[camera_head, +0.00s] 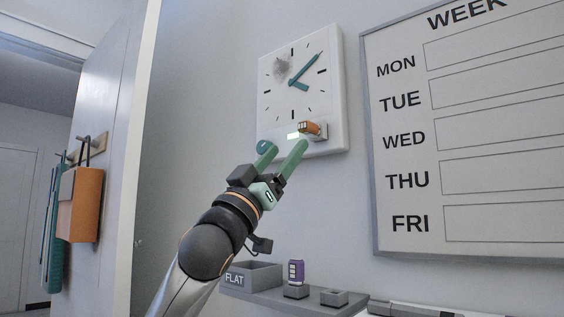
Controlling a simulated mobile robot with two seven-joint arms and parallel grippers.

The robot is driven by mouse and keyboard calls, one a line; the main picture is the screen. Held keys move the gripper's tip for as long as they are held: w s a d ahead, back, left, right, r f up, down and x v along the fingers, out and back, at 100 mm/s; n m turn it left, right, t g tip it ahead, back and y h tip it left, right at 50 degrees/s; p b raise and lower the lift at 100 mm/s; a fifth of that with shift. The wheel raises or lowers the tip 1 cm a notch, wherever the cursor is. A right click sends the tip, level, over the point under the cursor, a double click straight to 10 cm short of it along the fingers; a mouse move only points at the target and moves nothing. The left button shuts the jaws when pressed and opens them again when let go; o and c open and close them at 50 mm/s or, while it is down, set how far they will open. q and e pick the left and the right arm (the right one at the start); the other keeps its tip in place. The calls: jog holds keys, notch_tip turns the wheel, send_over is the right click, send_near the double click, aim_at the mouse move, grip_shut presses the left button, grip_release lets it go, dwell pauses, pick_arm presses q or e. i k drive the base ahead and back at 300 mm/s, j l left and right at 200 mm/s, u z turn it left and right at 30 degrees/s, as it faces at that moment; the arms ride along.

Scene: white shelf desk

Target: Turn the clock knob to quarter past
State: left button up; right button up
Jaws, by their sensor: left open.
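The white square clock (333,100) hangs on the wall in the head view, with teal hands. Its long hand (309,65) points up and right; its short hand (299,86) points right and slightly down. A small orange knob (309,128) sticks out on a grey mount at the clock's lower part. My left gripper (284,147) is open, its two green fingers pointing up toward the clock's lower edge. The fingertips are below and left of the knob, with nothing seen between them. Whether they touch the clock I cannot tell. My right gripper is not in view.
A weekly whiteboard (405,160) hangs right of the clock. Below, a grey shelf (270,298) carries a bin (253,275) marked FLAT, a purple block (296,271) and a small grey holder (334,298). An open door (105,85) with hanging bags stands at left.

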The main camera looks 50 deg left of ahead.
aim_at(262, 147)
jog(key=k+l, duration=0.1)
jog(key=k, duration=0.9)
